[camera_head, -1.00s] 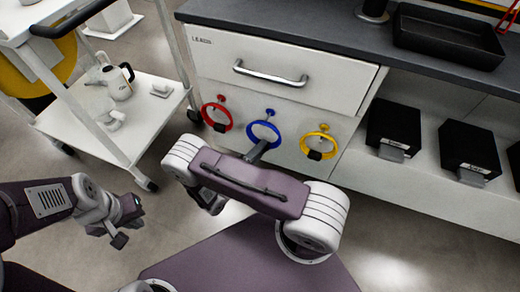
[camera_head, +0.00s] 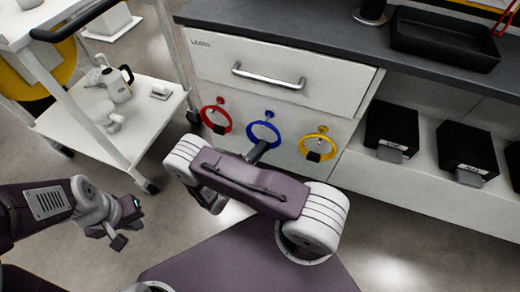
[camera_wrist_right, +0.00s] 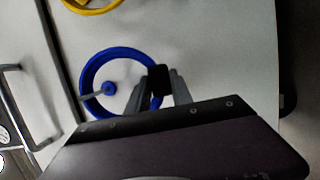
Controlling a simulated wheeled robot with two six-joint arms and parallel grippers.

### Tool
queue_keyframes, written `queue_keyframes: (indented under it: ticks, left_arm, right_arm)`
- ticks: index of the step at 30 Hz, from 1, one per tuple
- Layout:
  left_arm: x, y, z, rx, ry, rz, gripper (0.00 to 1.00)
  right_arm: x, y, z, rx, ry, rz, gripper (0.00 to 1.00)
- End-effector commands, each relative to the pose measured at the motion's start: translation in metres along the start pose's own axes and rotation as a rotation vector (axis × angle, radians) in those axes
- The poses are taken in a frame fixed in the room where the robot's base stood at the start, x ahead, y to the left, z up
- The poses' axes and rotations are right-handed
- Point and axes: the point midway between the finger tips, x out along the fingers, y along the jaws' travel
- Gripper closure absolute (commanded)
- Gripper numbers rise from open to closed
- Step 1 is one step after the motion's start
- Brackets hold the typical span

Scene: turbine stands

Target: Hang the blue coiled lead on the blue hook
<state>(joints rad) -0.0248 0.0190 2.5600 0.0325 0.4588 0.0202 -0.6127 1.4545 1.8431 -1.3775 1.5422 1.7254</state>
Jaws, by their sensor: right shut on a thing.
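The blue coiled lead (camera_head: 252,128) is a blue ring with a black band, in front of the cabinet's white panel. My right gripper (camera_wrist_right: 158,88) is shut on the black band (camera_wrist_right: 159,78) in the right wrist view. The blue hook (camera_head: 269,114) shows at the top of the ring in the head view. In the right wrist view the hook's round end (camera_wrist_right: 109,88) appears inside the ring's opening, its stem crossing the ring's edge. I cannot tell whether the ring rests on it. My left gripper (camera_head: 127,223) is away at the left, near no object; its opening is unclear.
A red ring (camera_head: 206,122) and a yellow ring (camera_head: 304,147) hang either side of the blue one. A drawer handle (camera_head: 268,76) juts out above. A white trolley (camera_head: 145,125) stands left; black boxes (camera_head: 392,122) sit on the right shelf.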

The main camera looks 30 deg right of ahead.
Motion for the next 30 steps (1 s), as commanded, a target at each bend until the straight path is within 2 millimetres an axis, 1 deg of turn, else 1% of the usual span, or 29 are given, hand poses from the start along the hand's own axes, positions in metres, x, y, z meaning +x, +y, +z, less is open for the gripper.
queue_keyframes:
  ticks: [10,11,12,13,14,20,22,30]
  left_arm:
    - [-0.001,0.0,-0.0001,0.0,0.0,0.0,1.0]
    - [-0.001,0.0,-0.0001,0.0,0.0,0.0,1.0]
    - [-0.001,0.0,-0.0001,0.0,0.0,0.0,1.0]
    - [-0.001,0.0,-0.0001,0.0,0.0,0.0,1.0]
    - [-0.001,0.0,-0.0001,0.0,0.0,0.0,1.0]
    - [-0.001,0.0,-0.0001,0.0,0.0,0.0,1.0]
    - [-0.0009,0.0,-0.0001,0.0,0.0,0.0,1.0]
    - [-0.0009,0.0,-0.0001,0.0,0.0,0.0,1.0]
  right_arm:
    - [0.0033,0.0002,-0.0007,0.0,-0.001,0.001,1.0]
    - [0.0033,0.0002,-0.0007,0.0,-0.001,0.001,0.71]
    - [0.0032,0.0002,-0.0007,0.0,-0.001,0.001,0.59]
    - [0.0032,0.0002,-0.0007,0.0,-0.001,0.001,0.51]
    - [0.0032,0.0002,-0.0007,0.0,-0.001,0.001,0.48]
    - [0.0032,0.0,-0.0007,0.0,-0.001,0.0,0.48]
    - [0.0032,-0.0003,-0.0006,0.0,-0.001,-0.001,0.41]
    - [0.003,-0.0002,-0.0007,0.0,-0.001,0.0,0.41]
